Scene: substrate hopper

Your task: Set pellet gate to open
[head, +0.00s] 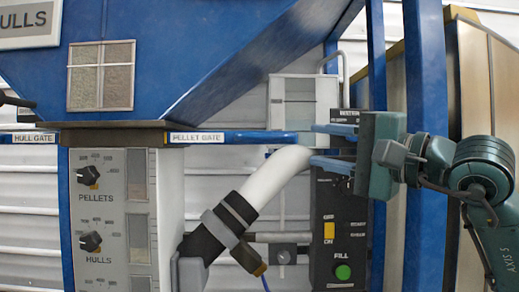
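The pellet gate is a blue bar (255,137) under the blue hopper, with a white "PELLET GATE" label (197,137) near its left end. The bar sticks out to the right and ends in front of the white pipe. My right gripper (314,146) comes in from the right with its two blue fingers pointing left. My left gripper is not in view.
The hull gate (34,138) is at the left. A grey dial panel (112,220) stands below the hopper (180,60). A white pipe (274,178) slants below the bar. A black FILL box (340,235) and a blue post (427,70) stand near my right gripper.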

